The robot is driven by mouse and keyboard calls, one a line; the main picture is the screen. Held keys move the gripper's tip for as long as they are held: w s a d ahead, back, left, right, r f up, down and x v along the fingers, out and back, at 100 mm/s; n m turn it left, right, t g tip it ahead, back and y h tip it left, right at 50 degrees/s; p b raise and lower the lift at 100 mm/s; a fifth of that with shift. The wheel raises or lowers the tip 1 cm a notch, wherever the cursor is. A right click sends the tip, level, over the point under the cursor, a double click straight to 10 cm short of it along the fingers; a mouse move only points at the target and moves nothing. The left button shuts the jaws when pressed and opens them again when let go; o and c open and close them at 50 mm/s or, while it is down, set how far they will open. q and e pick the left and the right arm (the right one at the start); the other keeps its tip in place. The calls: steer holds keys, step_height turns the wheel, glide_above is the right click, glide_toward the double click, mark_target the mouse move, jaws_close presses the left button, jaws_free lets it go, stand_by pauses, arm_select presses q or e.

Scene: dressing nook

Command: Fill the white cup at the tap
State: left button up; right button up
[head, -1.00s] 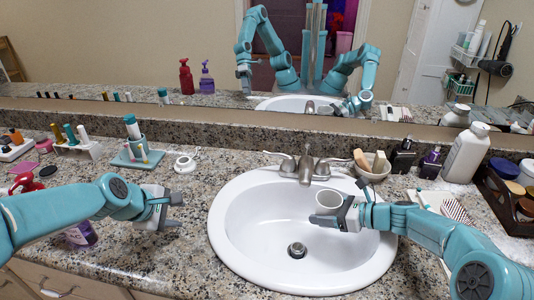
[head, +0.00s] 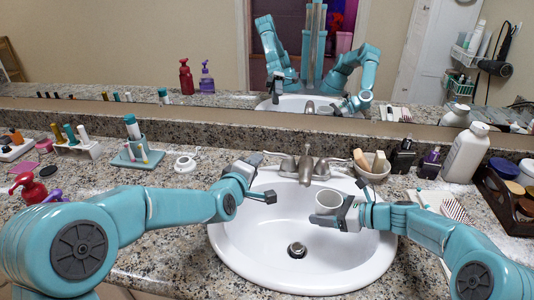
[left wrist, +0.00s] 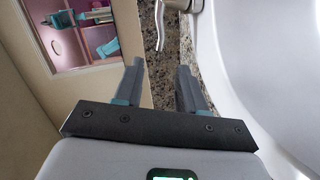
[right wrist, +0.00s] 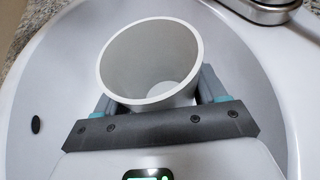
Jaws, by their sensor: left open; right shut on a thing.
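The white cup (head: 328,201) is upright over the right part of the sink (head: 250,245). My right gripper (head: 345,212) is shut on it; the right wrist view shows the cup (right wrist: 150,60) between the fingers, with no water visible inside. The metal tap (head: 305,168) stands at the back of the sink, with a lever on each side. The cup is in front and to the right of its spout, and no stream shows. My left gripper (head: 266,182) is open and empty, left of the tap, near the left lever (head: 283,158). A metal tap part (left wrist: 180,5) shows beyond its fingers (left wrist: 160,88).
A bowl of soaps (head: 372,172), dark bottles (head: 403,157) and a white bottle (head: 466,153) stand right of the tap. A teal stand (head: 137,152) and a white round item (head: 185,164) are to the left. A mirror (head: 220,45) spans the back.

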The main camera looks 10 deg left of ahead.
mark_target(267, 153)
arm_select(q)
steer(key=x, duration=1.2)
steer(key=shift+r, duration=0.1)
jaws_close()
